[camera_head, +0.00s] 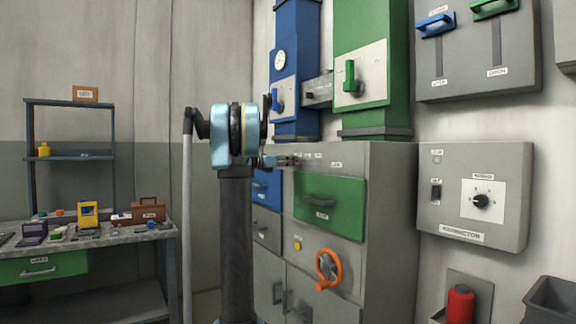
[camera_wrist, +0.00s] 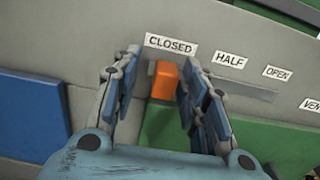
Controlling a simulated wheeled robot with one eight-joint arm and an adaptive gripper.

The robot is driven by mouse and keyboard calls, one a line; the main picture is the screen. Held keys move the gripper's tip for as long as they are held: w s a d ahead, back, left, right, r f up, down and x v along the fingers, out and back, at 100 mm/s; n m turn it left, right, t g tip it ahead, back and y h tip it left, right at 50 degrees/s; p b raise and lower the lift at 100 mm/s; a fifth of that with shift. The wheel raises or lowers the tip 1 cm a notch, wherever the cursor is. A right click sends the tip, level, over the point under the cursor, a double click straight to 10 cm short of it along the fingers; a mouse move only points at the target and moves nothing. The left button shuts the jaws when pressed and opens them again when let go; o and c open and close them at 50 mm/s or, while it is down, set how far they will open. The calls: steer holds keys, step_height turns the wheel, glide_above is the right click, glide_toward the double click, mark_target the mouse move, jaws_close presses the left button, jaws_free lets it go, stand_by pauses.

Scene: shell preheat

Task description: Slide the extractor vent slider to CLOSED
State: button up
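The orange vent slider (camera_wrist: 164,80) shows in the wrist view at the left end of its slot (camera_wrist: 240,88). It stands just below the CLOSED label (camera_wrist: 170,44); the HALF label (camera_wrist: 229,57) and OPEN label (camera_wrist: 277,73) lie to the right. My gripper (camera_wrist: 163,62) is open, with its fingers on both sides of the slider. A gap shows at the left finger; I cannot tell whether the right finger touches. In the head view my gripper (camera_head: 297,161) is at the cabinet's upper front, and the slider cannot be made out there.
The grey cabinet (camera_head: 385,215) has a green drawer (camera_head: 328,205) and an orange handwheel (camera_head: 329,268) below. Blue (camera_head: 296,45) and green (camera_head: 372,95) ducts rise above it. A workbench (camera_head: 100,238) and shelf (camera_head: 72,103) stand at left.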

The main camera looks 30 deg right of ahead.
steer(key=a, duration=1.1)
steer(key=shift+s+a, duration=0.35)
steer(key=shift+a, duration=0.05)
steer(key=s+a+f+m+y, duration=0.6)
steer(key=s+a+f, duration=0.4)
steer(key=s+f, duration=0.4)
steer(key=s+a+f+m+y, duration=0.6)
steer(key=s+a+f, duration=0.5)
steer(key=s+f, duration=0.3)
steer(key=s+a+f+m+y, duration=0.6)
steer(key=s+a+f, duration=0.5)
steer(key=f, duration=0.6)
steer(key=s, duration=0.2)
steer(key=shift+s+a+f+m+t, duration=0.2)
steer(key=shift+s+a+m+t, duration=0.1)
steer(key=shift+s+m, duration=0.1)
steer(key=shift+d, duration=0.1)
steer(key=shift+w+f, duration=0.2)
steer(key=shift+w, duration=0.25)
